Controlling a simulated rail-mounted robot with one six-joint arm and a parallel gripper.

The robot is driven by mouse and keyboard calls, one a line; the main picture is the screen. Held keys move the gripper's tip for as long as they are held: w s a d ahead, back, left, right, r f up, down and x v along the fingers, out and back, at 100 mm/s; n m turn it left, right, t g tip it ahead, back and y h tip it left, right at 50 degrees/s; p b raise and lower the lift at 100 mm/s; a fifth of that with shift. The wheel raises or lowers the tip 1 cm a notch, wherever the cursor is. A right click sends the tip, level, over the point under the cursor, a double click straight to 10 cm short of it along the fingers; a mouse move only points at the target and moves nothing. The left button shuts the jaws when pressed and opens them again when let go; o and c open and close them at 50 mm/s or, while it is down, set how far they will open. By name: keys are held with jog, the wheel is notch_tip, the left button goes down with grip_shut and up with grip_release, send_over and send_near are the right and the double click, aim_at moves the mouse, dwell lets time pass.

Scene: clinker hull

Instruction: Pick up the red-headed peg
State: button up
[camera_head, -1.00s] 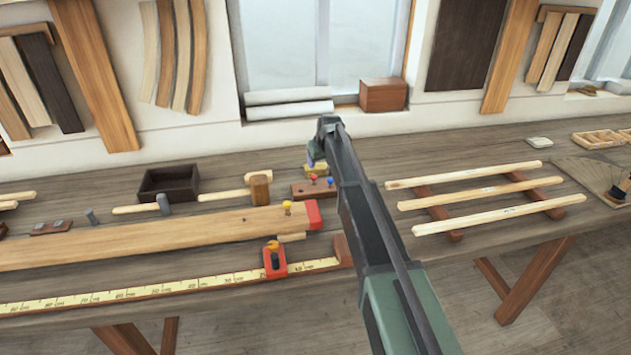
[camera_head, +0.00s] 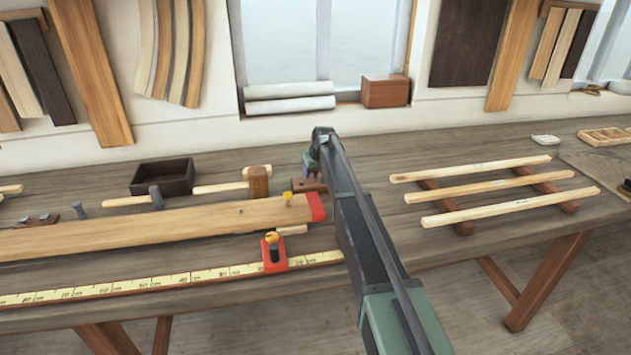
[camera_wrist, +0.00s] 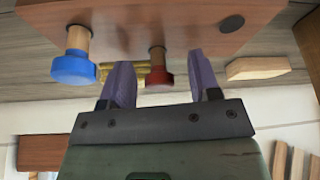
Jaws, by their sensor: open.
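The red-headed peg (camera_wrist: 158,76) stands in a reddish-brown wooden block (camera_wrist: 150,22) in the wrist view. My gripper (camera_wrist: 160,62) is open, with one purple finger on each side of this peg. A gap shows between the peg and each finger. A blue-headed peg (camera_wrist: 75,62) stands in the same block, outside the fingers to the left. In the head view my gripper (camera_head: 313,170) is low over the block (camera_head: 306,186), and my arm hides most of the block and its pegs.
A yellow-headed peg (camera_head: 287,198) stands by the red end of a long plank (camera_head: 150,228). A mallet (camera_head: 258,182) lies left of the block. A red tool (camera_head: 273,252) sits by the measuring strip (camera_head: 190,281). Wooden strips (camera_head: 490,187) lie on supports to the right.

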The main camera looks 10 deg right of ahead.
jog(key=shift+r, duration=0.1)
jog(key=c, duration=1)
